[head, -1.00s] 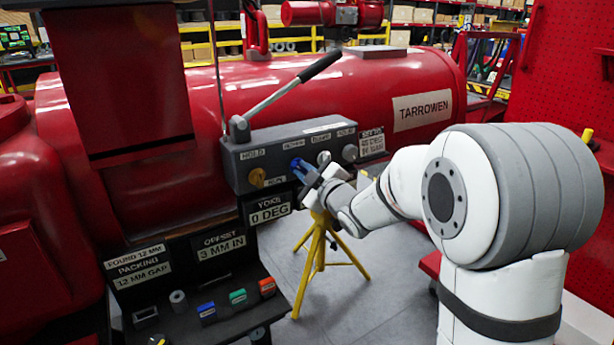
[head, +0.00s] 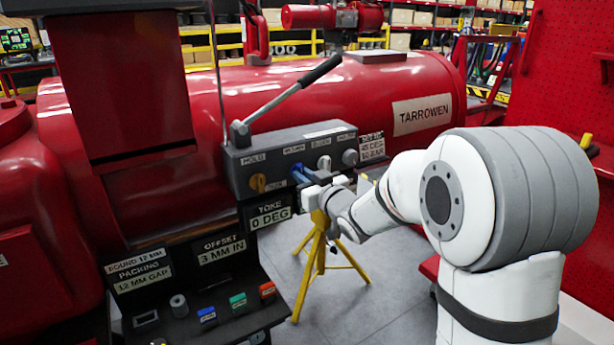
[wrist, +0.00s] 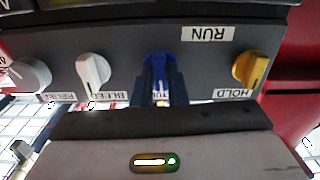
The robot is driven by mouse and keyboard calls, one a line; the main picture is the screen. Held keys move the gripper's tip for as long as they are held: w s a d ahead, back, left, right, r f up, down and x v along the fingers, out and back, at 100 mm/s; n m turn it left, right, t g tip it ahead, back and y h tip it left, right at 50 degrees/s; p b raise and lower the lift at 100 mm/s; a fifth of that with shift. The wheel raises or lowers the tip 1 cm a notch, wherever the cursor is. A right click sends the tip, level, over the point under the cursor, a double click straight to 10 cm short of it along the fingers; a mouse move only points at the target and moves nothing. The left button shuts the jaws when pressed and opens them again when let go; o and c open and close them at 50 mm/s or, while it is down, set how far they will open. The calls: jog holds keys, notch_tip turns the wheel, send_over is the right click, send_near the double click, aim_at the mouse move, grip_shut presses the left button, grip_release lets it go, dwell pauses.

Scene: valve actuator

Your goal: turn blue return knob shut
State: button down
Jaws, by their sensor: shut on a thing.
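The blue return knob (wrist: 160,62) sits on the front of the grey control box (head: 240,170), between the yellow knob (wrist: 250,68) and a white knob (wrist: 93,70). In the wrist view my gripper (wrist: 160,85) reaches it from below in the picture, one dark finger on each side. The fingers are shut on the blue knob and cover part of it and its label. In the head view my gripper (head: 304,177) is at the box front and hides most of the knob. A RUN label (wrist: 207,34) is beside the knob.
A grey knob (head: 350,157) is at the box's right end. A long lever (head: 290,95) rises above the box. A yellow tripod (head: 320,245) stands below my wrist. A dark shelf with small coloured blocks (head: 238,300) is at lower left.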

jog(key=shift+w+r, duration=0.1)
jog(key=shift+r, duration=0.15)
dwell(0.3)
jog(key=c, duration=1.4)
grip_release()
jog(key=shift+f, duration=0.15)
jog(key=shift+c, duration=0.2)
jog(key=v, duration=0.7)
jog(key=shift+s+d, duration=0.25)
jog(key=shift+s, duration=0.1)
